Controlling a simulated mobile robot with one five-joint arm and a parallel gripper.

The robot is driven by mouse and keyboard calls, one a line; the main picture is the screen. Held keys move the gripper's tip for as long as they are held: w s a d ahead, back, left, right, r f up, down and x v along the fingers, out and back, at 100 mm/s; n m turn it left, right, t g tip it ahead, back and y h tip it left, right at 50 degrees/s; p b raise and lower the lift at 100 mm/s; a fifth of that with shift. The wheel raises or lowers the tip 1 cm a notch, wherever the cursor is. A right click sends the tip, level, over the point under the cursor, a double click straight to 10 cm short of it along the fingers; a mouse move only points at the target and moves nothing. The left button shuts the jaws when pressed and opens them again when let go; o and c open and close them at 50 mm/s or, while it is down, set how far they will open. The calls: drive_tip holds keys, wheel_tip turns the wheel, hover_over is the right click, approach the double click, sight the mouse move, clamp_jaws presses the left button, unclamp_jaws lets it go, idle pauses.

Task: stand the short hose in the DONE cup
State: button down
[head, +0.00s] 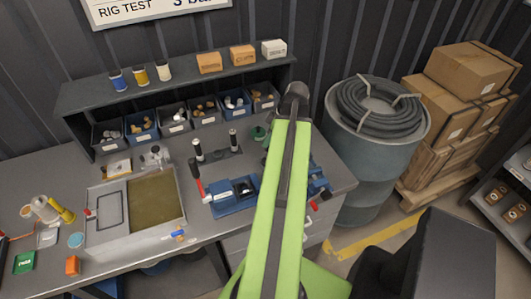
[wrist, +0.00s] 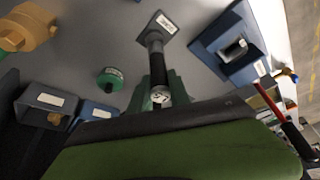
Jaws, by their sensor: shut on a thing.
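In the wrist view my gripper (wrist: 158,92) has green fingers shut on the short hose (wrist: 155,66), a black tube with a pale marked near end and a metal far end. The hose points away from me towards a dark square holder with a white label (wrist: 166,23). Its far end overlaps the holder; I cannot tell whether it is inside or only in front. The label is too small to read, so I cannot tell whether this is the DONE cup. In the head view my arm hides the gripper and held hose.
Two black tubes with white parts (head: 198,150) (head: 233,138) stand on the bench. Bins (head: 174,120) line the back; a metal tray (head: 145,250) is left.

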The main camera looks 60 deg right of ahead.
drive_tip(key=shift+w+f, duration=0.25)
drive_tip(key=shift+w, duration=0.25)
wheel_tip(320, 180, down, 4)
drive_tip(key=b, duration=0.4)
drive_tip(key=shift+s+f, duration=0.1)
drive_tip(key=shift+f, duration=0.1)
drive_tip(key=shift+r, duration=0.25)
drive_tip(key=shift+f, duration=0.15)
drive_tip(key=c, duration=1.2)
unclamp_jaws()
drive_tip(key=p+v, duration=1.1)
drive_tip(key=v, duration=0.1)
drive_tip(key=shift+r, duration=0.25)
